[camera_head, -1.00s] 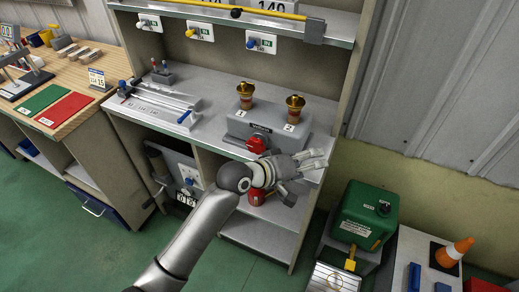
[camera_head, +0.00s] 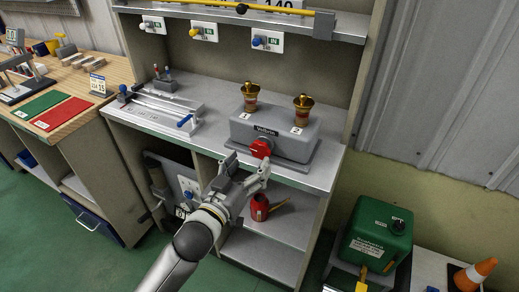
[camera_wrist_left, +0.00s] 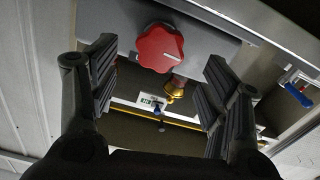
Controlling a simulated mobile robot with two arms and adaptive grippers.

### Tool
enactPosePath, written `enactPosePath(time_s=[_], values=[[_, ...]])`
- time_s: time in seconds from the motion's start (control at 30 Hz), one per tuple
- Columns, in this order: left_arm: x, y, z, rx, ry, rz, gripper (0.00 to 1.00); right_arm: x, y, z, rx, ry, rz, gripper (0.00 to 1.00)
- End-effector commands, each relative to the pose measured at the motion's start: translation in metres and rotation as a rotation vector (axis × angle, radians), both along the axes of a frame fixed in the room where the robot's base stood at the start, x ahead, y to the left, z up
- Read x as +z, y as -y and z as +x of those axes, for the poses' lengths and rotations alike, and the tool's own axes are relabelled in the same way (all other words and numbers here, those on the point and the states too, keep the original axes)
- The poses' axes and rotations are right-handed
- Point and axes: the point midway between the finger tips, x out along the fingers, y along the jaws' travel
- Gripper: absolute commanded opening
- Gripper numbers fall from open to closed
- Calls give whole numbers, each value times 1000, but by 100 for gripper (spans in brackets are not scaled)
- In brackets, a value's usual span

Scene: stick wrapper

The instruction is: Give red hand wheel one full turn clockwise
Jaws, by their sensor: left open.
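The red hand wheel (camera_head: 261,148) is on the front face of a grey box (camera_head: 290,137) on the workbench. In the left wrist view the red hand wheel (camera_wrist_left: 160,47) shows as a lobed knob, upper middle, unobstructed. My left gripper (camera_head: 249,168) is just in front of and below the wheel, pointing toward it. Its two dark padded fingers are spread open, one on each side of the wheel as seen in the wrist view, with nothing between them; contact is not visible. My right gripper is not in view.
Two brass cups (camera_head: 250,96) stand on the grey box. A rail device with a blue handle (camera_head: 184,121) lies to the left on the bench. A red can (camera_head: 259,208) sits on the shelf below.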

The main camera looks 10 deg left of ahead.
Motion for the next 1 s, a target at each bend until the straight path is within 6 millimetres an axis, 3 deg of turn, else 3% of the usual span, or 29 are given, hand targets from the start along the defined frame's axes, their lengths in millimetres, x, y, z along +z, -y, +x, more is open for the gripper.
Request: enactPosePath(time_s=[0.1, 0.3, 0.77, 1.0], values=[[2, 8, 23, 0, 1, 0, 71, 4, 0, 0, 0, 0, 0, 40], [1, 16, 50, 1, 0, -1, 71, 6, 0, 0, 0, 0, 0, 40], [0, 21, 62, 0, -1, -1, 71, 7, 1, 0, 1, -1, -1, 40], [0, 21, 62, 0, -2, 0, 42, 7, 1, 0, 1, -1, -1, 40]])
